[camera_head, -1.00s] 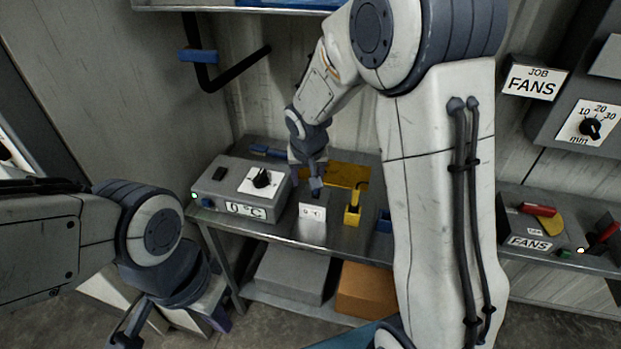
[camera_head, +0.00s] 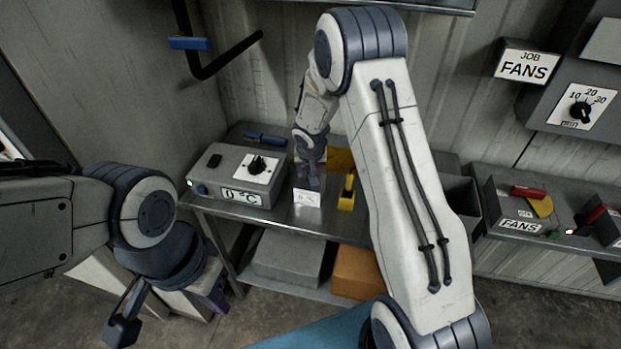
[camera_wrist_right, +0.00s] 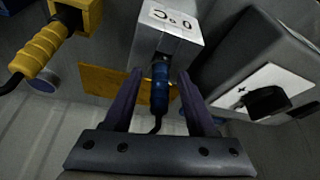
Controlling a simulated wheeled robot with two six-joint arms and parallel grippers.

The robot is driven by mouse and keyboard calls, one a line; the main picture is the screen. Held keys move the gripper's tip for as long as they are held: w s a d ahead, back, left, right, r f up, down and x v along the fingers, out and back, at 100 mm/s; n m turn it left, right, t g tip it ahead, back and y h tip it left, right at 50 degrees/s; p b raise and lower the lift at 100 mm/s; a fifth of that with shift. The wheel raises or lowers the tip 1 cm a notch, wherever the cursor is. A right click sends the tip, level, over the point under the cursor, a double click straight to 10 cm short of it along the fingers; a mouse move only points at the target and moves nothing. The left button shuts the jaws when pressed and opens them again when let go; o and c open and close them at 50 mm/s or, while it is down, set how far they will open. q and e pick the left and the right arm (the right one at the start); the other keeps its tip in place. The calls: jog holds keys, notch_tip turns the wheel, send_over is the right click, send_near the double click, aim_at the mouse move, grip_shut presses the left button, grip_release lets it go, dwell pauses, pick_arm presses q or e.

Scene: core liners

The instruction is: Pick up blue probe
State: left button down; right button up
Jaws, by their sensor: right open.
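The blue probe (camera_wrist_right: 160,88) stands at a small pale block with a "0 °C" label (camera_wrist_right: 168,22) in the right wrist view. Its dark cable trails toward my palm. My right gripper (camera_wrist_right: 160,75) is open, with one finger on each side of the probe; I cannot tell whether either touches it. In the head view my right gripper (camera_head: 309,178) is just behind the labelled block (camera_head: 307,198) and hides the probe. My left gripper (camera_head: 213,297) hangs at lower left, away from the bench; its opening is unclear.
A yellow probe (camera_wrist_right: 38,52) in a yellow holder (camera_wrist_right: 88,14) is close beside the block. The grey box with a dial (camera_head: 238,180) is on the other side. A mustard plate (camera_wrist_right: 100,85) lies behind. The metal bench (camera_head: 270,218) holds them.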

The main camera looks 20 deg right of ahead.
jog(key=shift+f, duration=0.1)
grip_shut()
